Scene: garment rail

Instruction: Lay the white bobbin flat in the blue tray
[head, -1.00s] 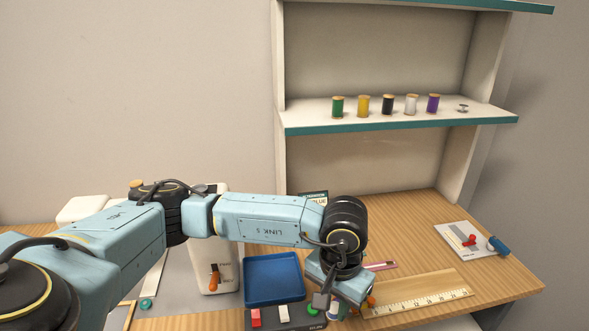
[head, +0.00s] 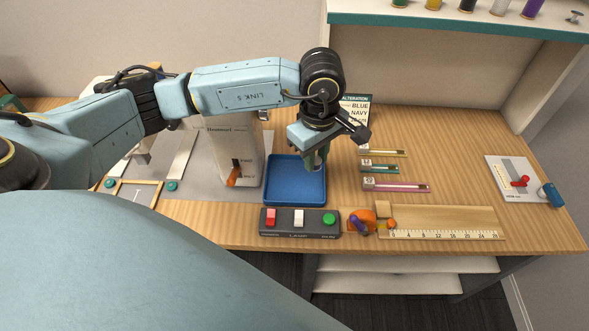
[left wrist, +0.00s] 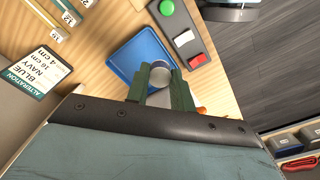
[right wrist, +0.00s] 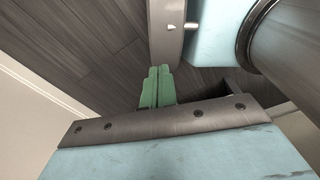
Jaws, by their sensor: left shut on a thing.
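The blue tray (head: 287,193) lies on the table in the middle of the head view; it also shows in the left wrist view (left wrist: 128,57). My left gripper (head: 318,160) points down over the right part of the tray. In the left wrist view its green fingers (left wrist: 160,88) are shut on the white bobbin (left wrist: 160,74), a short pale cylinder with a greyish round face. The bobbin is over the tray; I cannot tell whether it touches the tray floor. In the head view the fingers mostly hide it. My right gripper (right wrist: 157,86) has its fingers together, empty, over dark floor.
A switch box (head: 300,222) with red, white and green buttons stands just in front of the tray. A ruler (head: 445,233), an orange pincushion (head: 361,222) and several labelled strips (head: 395,186) lie to the right.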

